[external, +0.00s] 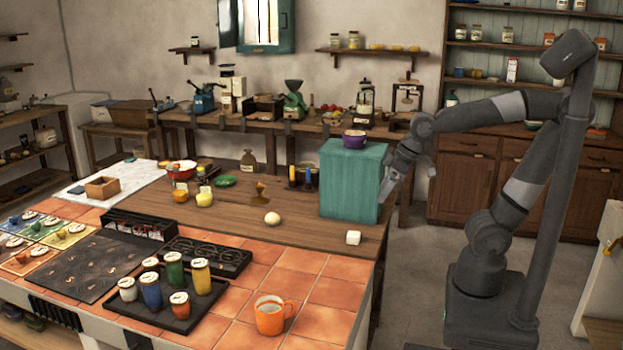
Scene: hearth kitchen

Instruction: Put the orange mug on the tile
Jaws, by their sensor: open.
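Which single tile the task means, I cannot tell. My gripper (386,197) is open and empty at the right side of the teal box, well behind and to the right of the mug. Its fingertips are small in this view.
A teal box (345,178) with a purple bowl (354,139) on top stands at the counter's right edge. A dark tray (184,318) of several lidded cups is left of the mug.

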